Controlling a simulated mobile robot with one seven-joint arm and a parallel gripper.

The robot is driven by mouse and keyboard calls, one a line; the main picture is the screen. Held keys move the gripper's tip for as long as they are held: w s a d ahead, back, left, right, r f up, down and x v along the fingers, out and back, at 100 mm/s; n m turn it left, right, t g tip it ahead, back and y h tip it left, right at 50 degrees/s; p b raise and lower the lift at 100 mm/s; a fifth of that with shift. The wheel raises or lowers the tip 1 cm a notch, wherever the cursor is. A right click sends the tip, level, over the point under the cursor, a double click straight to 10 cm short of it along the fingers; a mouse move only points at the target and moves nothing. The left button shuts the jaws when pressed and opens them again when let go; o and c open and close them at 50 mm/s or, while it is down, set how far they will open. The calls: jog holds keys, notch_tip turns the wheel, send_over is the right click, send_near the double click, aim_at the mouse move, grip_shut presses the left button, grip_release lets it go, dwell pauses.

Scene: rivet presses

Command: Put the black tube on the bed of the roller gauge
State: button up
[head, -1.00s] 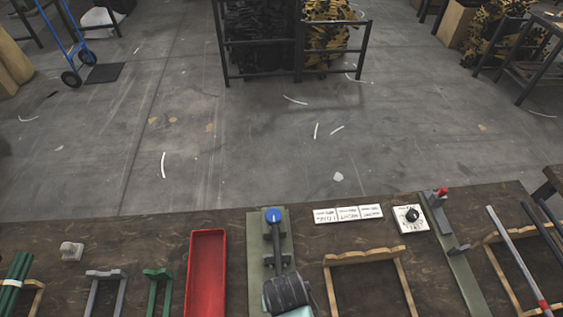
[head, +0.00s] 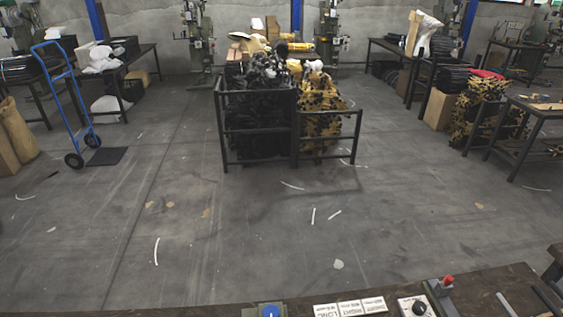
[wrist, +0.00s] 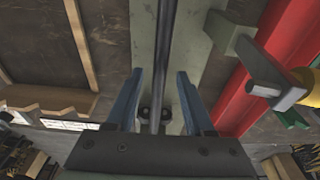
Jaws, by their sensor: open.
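My gripper (wrist: 161,100) shows in the wrist view with two blue fingers spread apart. It is open and is not visible in the head view. A long dark grey rod (wrist: 166,55) runs between the fingers, above a grey-green base strip (wrist: 195,60); I cannot tell whether it is the black tube or part of a fixture. A blue knob (head: 270,310) at the bottom edge of the head view tops a bench fixture that may be the roller gauge; its bed is out of that view. Dark rods (head: 547,298) show at the lower right.
In the wrist view, a red tray (wrist: 245,105) lies right, with a grey bracket (wrist: 262,75) over it, and a wooden rack (wrist: 50,98) lies left. White label cards (head: 350,307) and a red-knobbed fixture (head: 447,282) sit on the bench. Open floor (head: 250,240) lies beyond, before a bin frame (head: 225,130).

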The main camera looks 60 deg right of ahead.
notch_tip(320, 180, up, 11)
jog(key=s+a, duration=0.1)
jog(key=w+d+r+n+t+h, duration=0.25)
jog(key=w+r+t, duration=0.45)
jog(key=w+r, duration=0.95)
jog(key=w+a+r+n+t, duration=0.1)
jog(key=w+a+r+t, duration=0.2)
jog(key=r, duration=0.5)
jog(key=w+a+r+n+t, duration=0.2)
jog(key=w+r+t, duration=0.1)
jog(key=w+r, duration=0.3)
jog(key=a+r+n+t, duration=0.1)
jog(key=a+r+t, duration=0.2)
jog(key=r, duration=0.5)
jog(key=a+r+n+t, duration=0.1)
jog(key=a+r+t, duration=0.15)
jog(key=r, duration=0.55)
jog(key=s+a+r+n+t+y, duration=0.1)
jog(key=s+a+r+t, duration=0.3)
jog(key=r, duration=0.5)
jog(key=s+a+r+n+t+y, duration=0.1)
jog(key=s+a+r+t, duration=0.3)
jog(key=r, duration=0.6)
jog(key=shift+s+a+r+y, duration=0.15)
jog(key=shift+s+a+y, duration=0.3)
jog(key=shift+s+y, duration=0.45)
jog(key=shift+d, duration=0.1)
